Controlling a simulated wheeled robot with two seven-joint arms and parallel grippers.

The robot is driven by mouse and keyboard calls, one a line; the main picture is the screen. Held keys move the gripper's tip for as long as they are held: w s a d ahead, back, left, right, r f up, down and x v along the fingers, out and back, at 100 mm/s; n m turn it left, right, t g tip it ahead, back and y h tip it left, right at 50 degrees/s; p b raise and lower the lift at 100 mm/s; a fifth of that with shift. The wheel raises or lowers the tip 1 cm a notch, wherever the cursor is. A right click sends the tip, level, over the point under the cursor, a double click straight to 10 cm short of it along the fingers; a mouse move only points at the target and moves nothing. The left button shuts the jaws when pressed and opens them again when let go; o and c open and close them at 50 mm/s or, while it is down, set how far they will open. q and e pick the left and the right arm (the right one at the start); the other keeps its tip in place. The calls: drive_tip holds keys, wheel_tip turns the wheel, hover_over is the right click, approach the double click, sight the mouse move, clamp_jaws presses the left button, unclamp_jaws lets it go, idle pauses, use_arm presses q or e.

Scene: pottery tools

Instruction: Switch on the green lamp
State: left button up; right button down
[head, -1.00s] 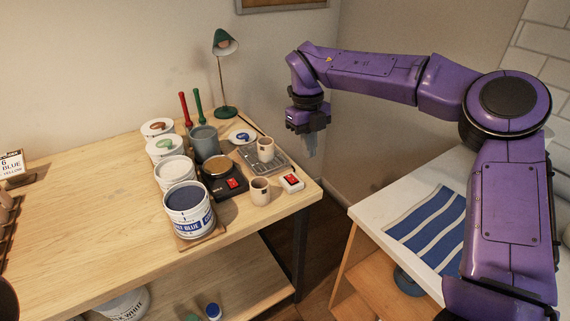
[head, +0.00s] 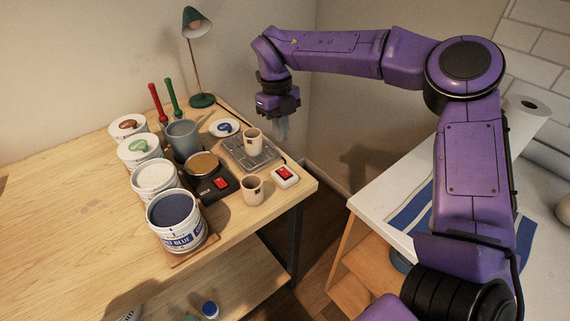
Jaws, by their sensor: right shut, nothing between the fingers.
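The green lamp (head: 189,18) stands at the back of the wooden table, with a green shade, a thin stem and a round green base (head: 202,101). I see no clear glow from it. A small white box with a red rocker switch (head: 285,176) lies near the table's right edge, in front of the metal tray. Whether it belongs to the lamp I cannot tell. My right gripper (head: 282,133) points down, shut and empty, in the air to the right of the tray and behind the white switch box in the picture. My left gripper is not in view.
A black scale (head: 200,183) with another red switch stands beside a beige cup (head: 252,188). Another cup (head: 253,141) stands on the tray (head: 238,153). Several paint pots, including a blue one (head: 172,215), a grey mug (head: 183,138) and two upright tools crowd the left side.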

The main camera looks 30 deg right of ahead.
sight(286, 174)
drive_tip(key=f+p, duration=0.1)
drive_tip(key=f, duration=0.2)
drive_tip(key=s+f+p, duration=0.1)
drive_tip(key=f, duration=0.3)
drive_tip(key=f+p, duration=0.1)
drive_tip(key=f, duration=0.3)
drive_tip(key=shift+s+d+f, duration=0.15)
drive_tip(key=shift+s+d, duration=0.05)
drive_tip(key=shift+s, duration=0.15)
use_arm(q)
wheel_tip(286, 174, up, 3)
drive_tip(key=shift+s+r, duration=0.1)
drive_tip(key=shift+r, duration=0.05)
